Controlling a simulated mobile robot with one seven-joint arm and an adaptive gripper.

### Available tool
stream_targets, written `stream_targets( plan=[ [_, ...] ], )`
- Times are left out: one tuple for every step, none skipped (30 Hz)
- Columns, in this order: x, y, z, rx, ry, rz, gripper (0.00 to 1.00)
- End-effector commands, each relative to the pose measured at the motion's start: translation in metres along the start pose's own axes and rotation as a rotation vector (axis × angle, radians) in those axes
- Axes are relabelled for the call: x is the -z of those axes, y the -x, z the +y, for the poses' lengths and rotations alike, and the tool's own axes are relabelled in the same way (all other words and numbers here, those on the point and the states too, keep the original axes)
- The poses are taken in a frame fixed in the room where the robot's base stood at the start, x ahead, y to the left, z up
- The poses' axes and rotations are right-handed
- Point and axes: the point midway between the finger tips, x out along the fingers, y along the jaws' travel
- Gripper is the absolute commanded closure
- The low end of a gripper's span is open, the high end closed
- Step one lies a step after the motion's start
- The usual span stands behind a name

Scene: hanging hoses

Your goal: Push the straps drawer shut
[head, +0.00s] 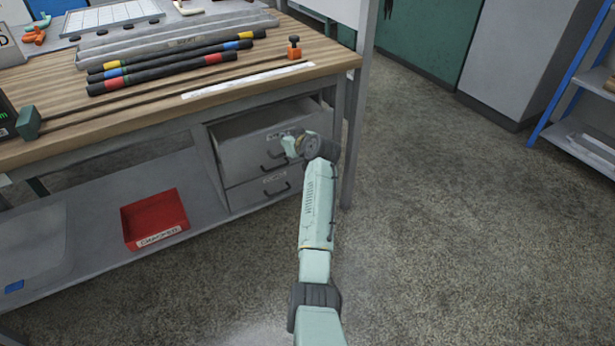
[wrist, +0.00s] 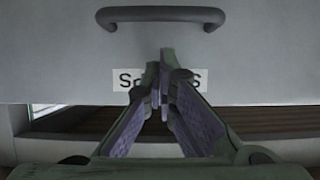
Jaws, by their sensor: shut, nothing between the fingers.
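The upper drawer (head: 240,152) under the bench is pulled partly out, and its open top shows in the head view. Its grey front (wrist: 60,50) fills much of the wrist view, with a dark bar handle (wrist: 162,15) and a white label (wrist: 127,80). The label appears upside down there and its middle is hidden by my fingers; the visible letters fit "STRAPS". My gripper (wrist: 165,72) is shut and empty, its fingertips in front of the label. In the head view my gripper (head: 290,144) is at the right part of the drawer front. I cannot tell whether it touches.
A lower drawer (head: 245,194) below looks closed. A bench leg (head: 350,150) stands just right of the drawers. A red bin (head: 155,218) sits on the lower shelf. Hoses and rods lie on the wooden benchtop (head: 150,110). The floor (head: 450,230) to the right is clear.

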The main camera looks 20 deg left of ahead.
Motion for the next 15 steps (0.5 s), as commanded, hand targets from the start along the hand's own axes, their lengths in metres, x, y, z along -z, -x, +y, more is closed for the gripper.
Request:
stream_targets(
  plan=[
    [0.000,-0.006,0.000,0.000,0.001,0.001,1.00],
    [0.001,-0.009,0.000,0.000,0.001,0.001,1.00],
    [0.004,-0.012,0.000,0.000,0.001,0.002,1.00],
    [0.005,-0.015,0.000,0.001,0.001,0.001,1.00],
    [0.006,-0.018,0.000,0.001,0.000,0.001,1.00],
    [0.008,-0.022,0.000,0.001,0.000,0.001,1.00],
    [0.008,-0.025,0.000,0.001,0.000,0.000,1.00],
    [0.010,-0.027,0.000,0.001,0.000,0.001,1.00],
    [0.012,-0.031,0.000,0.001,0.000,0.001,1.00],
    [0.013,-0.033,0.000,0.000,0.000,0.001,1.00],
    [0.014,-0.036,0.000,0.000,0.001,0.001,1.00],
    [0.016,-0.040,0.000,0.000,0.001,0.001,1.00],
    [0.017,-0.042,0.000,0.000,0.002,0.001,1.00],
    [0.018,-0.045,0.000,0.000,0.002,0.000,1.00],
    [0.020,-0.049,0.000,0.001,0.002,0.000,1.00]
  ],
)
